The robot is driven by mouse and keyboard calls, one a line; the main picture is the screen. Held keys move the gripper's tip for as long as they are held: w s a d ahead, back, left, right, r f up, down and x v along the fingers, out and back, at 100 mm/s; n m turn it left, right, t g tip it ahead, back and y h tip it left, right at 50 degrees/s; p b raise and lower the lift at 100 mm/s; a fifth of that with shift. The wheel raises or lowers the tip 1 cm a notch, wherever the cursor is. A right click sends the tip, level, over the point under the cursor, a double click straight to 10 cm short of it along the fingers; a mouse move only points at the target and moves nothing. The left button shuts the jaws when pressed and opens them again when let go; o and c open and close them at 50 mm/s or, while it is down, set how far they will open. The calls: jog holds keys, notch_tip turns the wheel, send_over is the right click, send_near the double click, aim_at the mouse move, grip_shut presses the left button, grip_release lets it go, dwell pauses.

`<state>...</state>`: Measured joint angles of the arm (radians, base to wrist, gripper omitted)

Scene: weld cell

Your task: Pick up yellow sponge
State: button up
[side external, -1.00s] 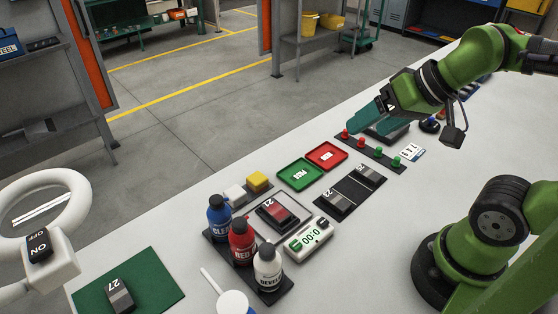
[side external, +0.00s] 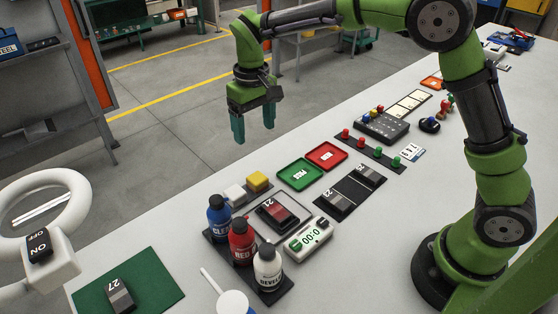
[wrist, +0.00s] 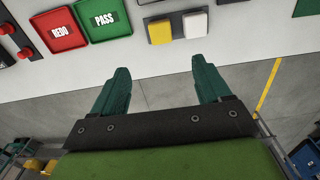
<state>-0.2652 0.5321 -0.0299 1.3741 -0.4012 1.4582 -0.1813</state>
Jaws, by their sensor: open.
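The yellow sponge (side external: 258,180) is a small block on the white table near its far edge, beside a white block (side external: 235,194). In the wrist view the yellow sponge (wrist: 159,31) shows beyond the fingertips, with the white block (wrist: 195,23) just right of it. My gripper (side external: 254,140) hangs above and behind the sponge, pointing down, with its two teal fingers apart and nothing between them. The fingers also show in the wrist view (wrist: 162,75), over the table's edge and the floor.
A green PASS tray (side external: 300,174) and a red REDO tray (side external: 326,156) lie right of the sponge. Blue (side external: 219,214), red (side external: 242,240) and white bottles (side external: 267,268) stand in front, near a timer (side external: 308,238). A row of red and green knobs (side external: 376,153) lies farther right.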

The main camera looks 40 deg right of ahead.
send_over(257, 177)
notch_tip(257, 177, down, 10)
jog(key=shift+d+f, duration=0.1)
jog(key=shift+s+f, duration=0.1)
jog(key=shift+f, duration=2.6)
jog(key=c, duration=1.1)
jog(key=shift+c, duration=0.2)
jog(key=shift+r, duration=0.15)
